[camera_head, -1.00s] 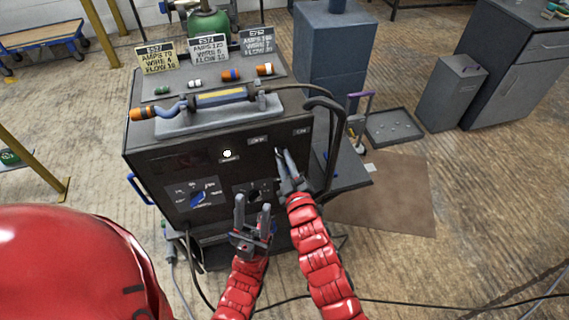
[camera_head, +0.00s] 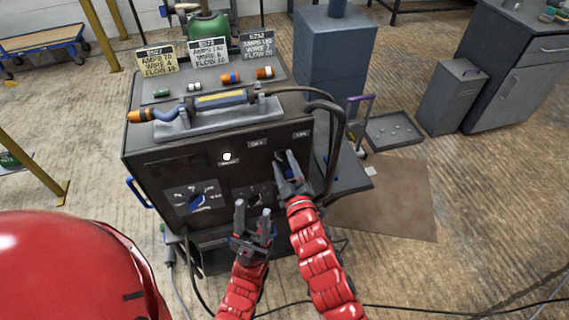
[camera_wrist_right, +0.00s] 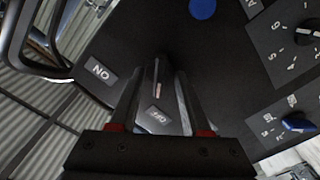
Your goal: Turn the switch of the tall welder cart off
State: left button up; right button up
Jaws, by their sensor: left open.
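The tall welder cart (camera_head: 140,147) is a dark box with a sloped top. On its front panel are an OFF plate (camera_head: 257,143) and an ON plate (camera_head: 302,134). My right gripper (camera_head: 285,157) is at the panel below and between these plates and hides the switch in the head view. In the right wrist view the thin switch lever (camera_wrist_right: 157,78) shows between its parted fingers, with the OFF plate (camera_wrist_right: 157,116) near it and the ON plate (camera_wrist_right: 100,71) to the left. Contact cannot be told. My left gripper (camera_head: 253,210) is open and empty before the lower panel.
A white round lamp (camera_head: 226,156) and a dial (camera_head: 193,198) sit on the panel. A black cable (camera_head: 340,125) loops close to the right of my right gripper. A blue cabinet (camera_head: 335,60) stands behind.

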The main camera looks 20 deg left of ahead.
jog(key=b+v, duration=0.1)
jog(key=v, duration=1.6)
jog(key=shift+s+d, duration=0.2)
